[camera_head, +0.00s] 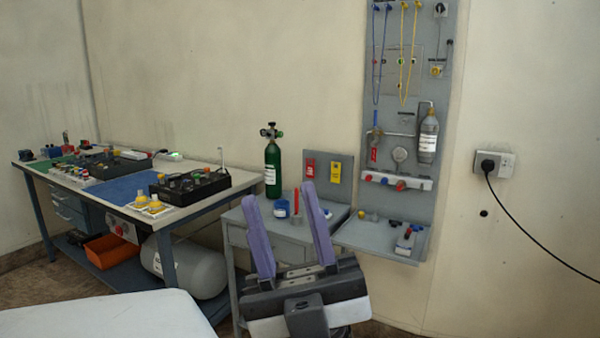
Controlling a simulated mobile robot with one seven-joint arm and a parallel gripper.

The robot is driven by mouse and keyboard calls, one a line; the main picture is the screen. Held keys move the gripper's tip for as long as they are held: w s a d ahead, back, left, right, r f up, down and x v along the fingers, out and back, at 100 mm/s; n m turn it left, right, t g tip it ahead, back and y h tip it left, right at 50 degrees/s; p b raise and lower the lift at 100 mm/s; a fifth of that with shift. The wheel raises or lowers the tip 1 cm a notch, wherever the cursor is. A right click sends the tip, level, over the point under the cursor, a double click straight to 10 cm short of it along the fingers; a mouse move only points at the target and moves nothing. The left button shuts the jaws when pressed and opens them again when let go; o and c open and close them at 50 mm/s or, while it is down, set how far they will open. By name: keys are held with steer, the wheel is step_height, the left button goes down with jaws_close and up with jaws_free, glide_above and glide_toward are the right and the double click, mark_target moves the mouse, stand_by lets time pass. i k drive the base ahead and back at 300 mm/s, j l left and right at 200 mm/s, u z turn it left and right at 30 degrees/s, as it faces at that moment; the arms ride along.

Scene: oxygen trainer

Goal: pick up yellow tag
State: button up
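A yellow tag (336,172) hangs upright on a small grey backboard (322,189) behind the small grey table. A red tag (310,168) hangs just left of it on the same board. My gripper (278,194) is in the lower middle of the view, with its two purple fingers pointing up and spread apart. It is open, with nothing seen gripped. In the picture its fingertips are below and left of the yellow tag, and the gripper appears nearer the camera than the board. The gripper hides part of the small table.
The small table (237,219) holds a green cylinder (272,166), a blue-and-white roll (281,209) and a red upright item. A tall grey panel (398,80) with cords, a bottle (428,138) and a shelf stands right. A cluttered workbench (190,211) is left; a white surface (105,318) is in front.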

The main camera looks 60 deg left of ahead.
mark_target(336, 172)
steer(key=u, duration=1.5)
steer(key=i+u, duration=0.2)
steer(key=i, duration=0.75)
steer(key=i+l+u, duration=0.1)
steer(key=i+u, duration=0.15)
steer(key=i, duration=0.65)
steer(key=i+l+u, duration=0.1)
steer(key=i+u, duration=0.15)
steer(key=i, duration=0.3)
steer(key=i+l+z, duration=0.1)
steer(key=i+l, duration=0.1)
